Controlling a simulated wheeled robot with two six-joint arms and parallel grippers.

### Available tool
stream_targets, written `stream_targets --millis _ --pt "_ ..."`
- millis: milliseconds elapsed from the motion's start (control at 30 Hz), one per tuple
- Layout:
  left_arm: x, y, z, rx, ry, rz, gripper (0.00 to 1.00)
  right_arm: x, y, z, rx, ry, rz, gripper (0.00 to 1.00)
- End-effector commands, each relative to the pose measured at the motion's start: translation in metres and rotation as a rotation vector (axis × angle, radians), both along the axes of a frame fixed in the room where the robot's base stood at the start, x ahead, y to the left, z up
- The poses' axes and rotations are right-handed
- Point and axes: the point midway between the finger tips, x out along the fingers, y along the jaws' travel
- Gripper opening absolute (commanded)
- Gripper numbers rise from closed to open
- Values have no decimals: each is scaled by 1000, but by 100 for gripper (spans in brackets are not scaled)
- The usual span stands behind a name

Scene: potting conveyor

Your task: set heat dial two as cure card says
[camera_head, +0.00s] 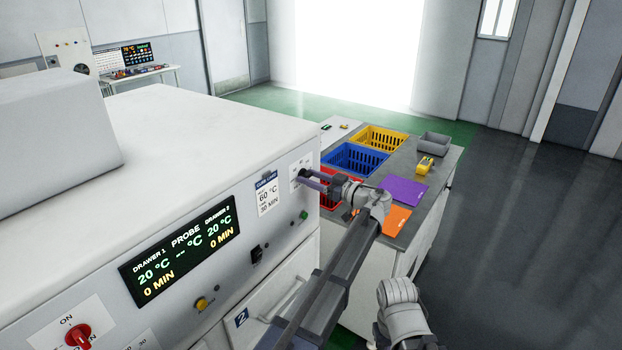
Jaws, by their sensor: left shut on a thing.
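The cure card (268,194) on the oven's front panel has a blue header and reads 60 °C and 30 MIN. To its right is a white dial plate (296,167). My left gripper (309,177) is at this plate, shut on a dial there. The fingers mostly hide the dial, so its pointer and setting cannot be read. The black display (180,252) shows 20 °C and 0 MIN for drawer 1, dashes for the probe, and 20 °C and 0 MIN for drawer 2. My right gripper is not in view; only part of that arm shows at lower right.
A red dial (78,335) marked ON, a yellow button (202,303), a black switch (257,254) and a green button (304,215) sit on the panel. Beyond is a bench with yellow (381,139) and blue (354,158) baskets. The floor at right is clear.

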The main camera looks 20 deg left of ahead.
Motion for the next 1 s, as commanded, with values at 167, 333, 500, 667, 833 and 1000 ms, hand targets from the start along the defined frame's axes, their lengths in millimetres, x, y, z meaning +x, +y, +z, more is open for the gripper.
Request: stream_targets --millis 167,333,500,667,833,1000 --pt "0 0 0 28 76 0 0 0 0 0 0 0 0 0" --pt "0 0 0 73 201 0 0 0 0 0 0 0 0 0" --pt "0 0 0 123 338 0 0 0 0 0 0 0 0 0" --pt "1 -1 0 166 460 0 0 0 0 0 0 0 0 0" --pt "1 -1 0 205 567 0 0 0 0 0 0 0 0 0" --pt "1 -1 -1 234 647 0 0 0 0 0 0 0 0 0"
